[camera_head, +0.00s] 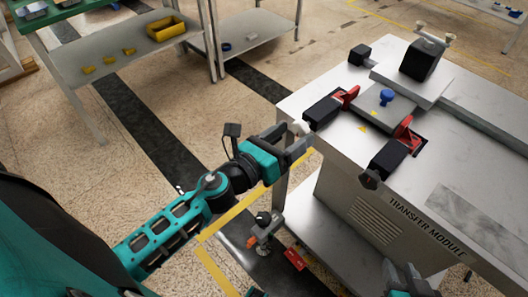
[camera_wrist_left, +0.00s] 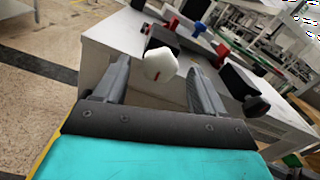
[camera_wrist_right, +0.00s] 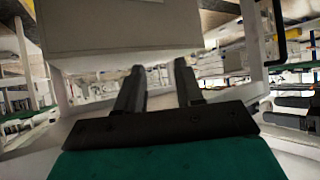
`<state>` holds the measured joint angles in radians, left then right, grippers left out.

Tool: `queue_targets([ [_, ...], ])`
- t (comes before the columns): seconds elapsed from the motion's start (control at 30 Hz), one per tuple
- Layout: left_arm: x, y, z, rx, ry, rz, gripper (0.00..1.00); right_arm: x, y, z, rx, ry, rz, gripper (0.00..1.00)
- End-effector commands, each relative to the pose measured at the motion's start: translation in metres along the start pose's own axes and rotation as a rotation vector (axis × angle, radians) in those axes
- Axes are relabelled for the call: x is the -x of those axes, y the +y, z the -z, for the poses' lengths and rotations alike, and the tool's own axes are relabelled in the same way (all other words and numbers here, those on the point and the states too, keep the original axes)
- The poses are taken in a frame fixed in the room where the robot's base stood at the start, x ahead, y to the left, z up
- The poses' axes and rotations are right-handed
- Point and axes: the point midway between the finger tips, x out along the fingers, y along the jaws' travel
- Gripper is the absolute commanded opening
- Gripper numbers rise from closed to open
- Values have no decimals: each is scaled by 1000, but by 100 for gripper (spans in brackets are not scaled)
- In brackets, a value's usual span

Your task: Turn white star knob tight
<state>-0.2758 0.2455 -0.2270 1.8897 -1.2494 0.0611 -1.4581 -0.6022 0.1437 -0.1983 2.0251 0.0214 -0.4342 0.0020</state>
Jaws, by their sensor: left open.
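The white star knob (camera_head: 300,127) sits at the left end of a black clamp block on the edge of the grey transfer module table. In the left wrist view the white star knob (camera_wrist_left: 160,65) shows a red mark on its face. My left gripper (camera_head: 299,146) is open just in front of it. In the left wrist view the knob appears between the fingers (camera_wrist_left: 158,85), with gaps on both sides; I see no contact. My right gripper (camera_head: 405,272) is at the bottom edge of the head view. In the right wrist view its fingers (camera_wrist_right: 158,85) stand apart and empty.
The transfer module (camera_head: 350,205) carries two black blocks with red parts (camera_head: 404,133), a blue knob (camera_head: 386,96) and a taller black block (camera_head: 422,60). A dark knob (camera_head: 370,179) sticks out at its near edge. A shelf with a yellow bin (camera_head: 166,28) stands far left.

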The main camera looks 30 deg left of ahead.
Motion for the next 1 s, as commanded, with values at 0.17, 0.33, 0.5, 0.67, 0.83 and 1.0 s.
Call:
queue_targets([
  [0.17, 33, 1, 4, 1, 3, 0, 70, -4, -2, -6, -2, -4, 6, 37],
  [0.33, 64, 1, 4, 1, 3, -1, 70, -8, -7, -9, 0, -2, 22, 37],
  [0.5, 90, 1, 3, 1, 2, -1, 70, -13, -8, -10, 6, 6, 26, 37],
  [0.67, 106, 0, 2, 1, 1, 0, 70, -17, -6, -11, 9, 13, 25, 37],
  [0.83, 112, 0, 0, 0, 0, 0, 70, -19, -6, -14, 8, 12, 24, 37],
  [1.0, 113, 0, 0, -1, 0, 0, 70, -18, -6, -14, 7, 12, 22, 37],
])
